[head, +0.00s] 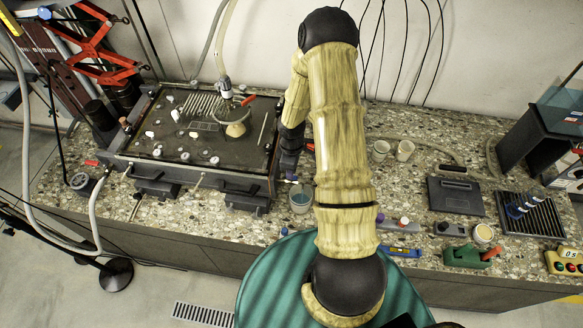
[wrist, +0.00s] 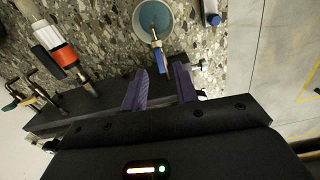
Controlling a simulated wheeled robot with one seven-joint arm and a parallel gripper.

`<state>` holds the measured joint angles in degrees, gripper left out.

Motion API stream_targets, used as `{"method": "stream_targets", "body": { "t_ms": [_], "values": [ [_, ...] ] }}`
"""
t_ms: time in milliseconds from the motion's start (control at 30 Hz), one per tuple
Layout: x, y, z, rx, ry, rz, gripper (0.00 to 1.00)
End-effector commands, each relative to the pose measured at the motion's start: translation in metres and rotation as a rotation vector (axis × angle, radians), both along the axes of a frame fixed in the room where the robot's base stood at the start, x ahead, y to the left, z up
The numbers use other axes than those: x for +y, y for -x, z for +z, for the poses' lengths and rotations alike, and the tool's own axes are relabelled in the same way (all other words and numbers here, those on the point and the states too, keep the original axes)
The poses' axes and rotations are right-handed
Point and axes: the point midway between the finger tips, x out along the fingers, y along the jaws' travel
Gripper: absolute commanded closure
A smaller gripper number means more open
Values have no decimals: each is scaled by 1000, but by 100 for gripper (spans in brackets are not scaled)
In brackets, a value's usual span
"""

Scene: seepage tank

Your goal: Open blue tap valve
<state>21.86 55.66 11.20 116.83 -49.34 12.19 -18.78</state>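The blue tap valve (wrist: 163,62) shows in the wrist view as a small blue lever beside a cup of bluish water (wrist: 140,20). In the head view a small blue spot of the tap (head: 292,178) shows at the tank's right side, just above the cup (head: 300,201). My gripper (wrist: 160,78) is open, with its two purple fingers apart. The lever lies between or just beyond the fingertips; I cannot tell whether either finger touches it. In the head view my arm hides much of this area.
The tank (head: 130,158) stands left of my arm. A white and orange fitting (wrist: 58,55) is left of the fingers in the wrist view. A blue-capped item (wrist: 211,18) lies right of the cup. A teal round surface (head: 262,290) is in front of the counter.

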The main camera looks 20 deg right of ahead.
Motion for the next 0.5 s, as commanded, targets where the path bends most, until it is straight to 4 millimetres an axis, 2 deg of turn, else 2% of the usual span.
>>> {"method": "stream_targets", "body": {
  "t_ms": [33, 300, 500],
  "values": [
    [0, 0, 8, 0, 0, 0, 71],
    [0, 0, 30, -1, 1, 0, 71],
    [0, 0, 37, 0, 0, 0, 71]
  ]
}}
